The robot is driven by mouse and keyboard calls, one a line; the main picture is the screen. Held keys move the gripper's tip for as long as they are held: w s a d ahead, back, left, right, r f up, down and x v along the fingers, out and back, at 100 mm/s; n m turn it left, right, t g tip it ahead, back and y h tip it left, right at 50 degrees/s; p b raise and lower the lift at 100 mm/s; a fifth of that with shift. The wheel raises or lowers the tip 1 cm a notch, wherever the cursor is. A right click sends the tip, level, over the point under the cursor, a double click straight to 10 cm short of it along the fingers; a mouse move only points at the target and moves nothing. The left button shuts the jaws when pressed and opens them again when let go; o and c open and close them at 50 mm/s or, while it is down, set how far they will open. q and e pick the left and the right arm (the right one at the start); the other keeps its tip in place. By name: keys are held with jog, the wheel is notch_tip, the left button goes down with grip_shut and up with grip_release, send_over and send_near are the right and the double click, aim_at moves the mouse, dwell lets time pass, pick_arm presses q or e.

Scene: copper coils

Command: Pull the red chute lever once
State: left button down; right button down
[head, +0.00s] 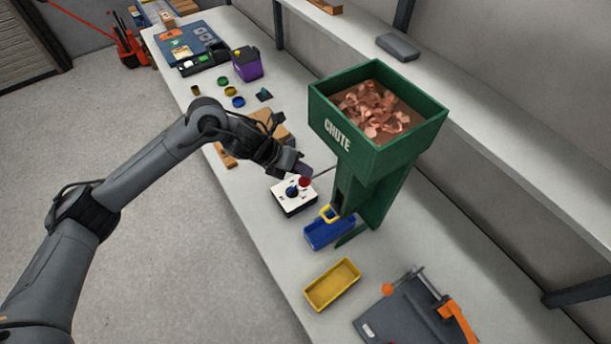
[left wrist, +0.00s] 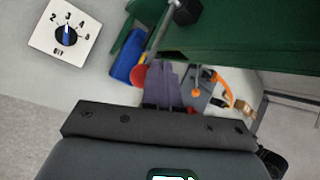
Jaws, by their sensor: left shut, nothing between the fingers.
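The green chute (head: 380,168) stands on the bench with copper pieces (head: 372,106) in its hopper. The red lever knob (head: 304,182) sits low at the chute's left side, above a white dial box (head: 293,197). It also shows in the left wrist view (left wrist: 138,76), beside my fingertips. My left gripper (head: 303,169) is shut and empty, right at the red knob; I cannot tell if they touch. Its closed fingers also show in the left wrist view (left wrist: 164,84). My right gripper is not in view.
A blue bin (head: 322,238) lies under the chute's spout, with a yellow ring-like part above it. A yellow tray (head: 333,285) and a grey device with an orange handle (head: 457,322) lie nearer. A purple container (head: 247,65) stands farther back. A wall shelf runs behind the chute.

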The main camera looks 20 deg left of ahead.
aim_at(301, 178)
pick_arm(q)
jog(key=shift+f, duration=0.3)
jog(key=shift+f+b, duration=0.65)
jog(key=shift+b, duration=0.1)
dwell(0.4)
jog(key=shift+s+f, duration=0.1)
jog(key=shift+f, duration=0.15)
jog(key=shift+a+f+b, duration=0.1)
jog(key=shift+f+b, duration=0.55)
jog(key=shift+b, duration=0.05)
dwell(0.6)
dwell(0.5)
dwell(0.4)
jog(key=shift+r+p, duration=0.7)
jog(key=shift+r, duration=0.3)
jog(key=shift+r+p, duration=1)
jog(key=shift+r, duration=0.55)
